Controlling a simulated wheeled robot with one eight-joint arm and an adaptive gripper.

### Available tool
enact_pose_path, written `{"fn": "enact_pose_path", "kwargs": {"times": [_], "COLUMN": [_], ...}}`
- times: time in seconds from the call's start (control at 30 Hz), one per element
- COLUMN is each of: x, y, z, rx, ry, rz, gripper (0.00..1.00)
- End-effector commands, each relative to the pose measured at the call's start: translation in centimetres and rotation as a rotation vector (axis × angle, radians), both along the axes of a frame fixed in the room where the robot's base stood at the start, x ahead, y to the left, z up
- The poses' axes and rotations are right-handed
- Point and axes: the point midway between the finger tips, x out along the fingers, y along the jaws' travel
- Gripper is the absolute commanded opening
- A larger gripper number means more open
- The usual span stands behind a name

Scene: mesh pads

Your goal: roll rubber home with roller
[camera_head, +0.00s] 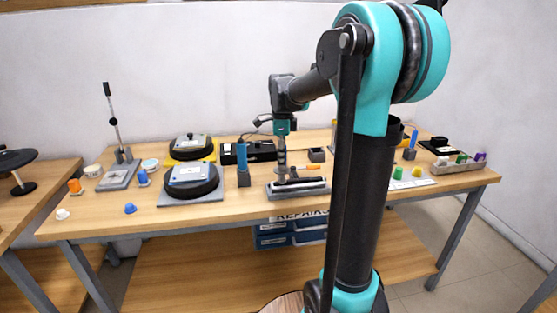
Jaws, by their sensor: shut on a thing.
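My gripper (282,174) is at the middle of the workbench, pointing down, with its fingers close together low over a grey block-like fixture (312,191). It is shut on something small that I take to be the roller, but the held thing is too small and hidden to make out. The fixture is long and low, with a pale strip along its top. Rubber cannot be told apart on it. Whether the held thing touches the fixture is unclear.
A lever press (118,176) is farther left. My arm hides part of the right bench. Small coloured pieces (417,171) lie right of it.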

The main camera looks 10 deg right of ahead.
Motion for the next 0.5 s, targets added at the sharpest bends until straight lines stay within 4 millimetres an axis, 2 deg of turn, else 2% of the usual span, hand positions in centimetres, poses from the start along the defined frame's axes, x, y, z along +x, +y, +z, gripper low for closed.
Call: {"fn": "enact_pose_path", "kwargs": {"times": [0.5], "x": [-0.1], "y": [-2.1], "z": [0.1], "rx": [-0.001], "ry": [0.000], "rz": [-0.002], "gripper": [0.00]}}
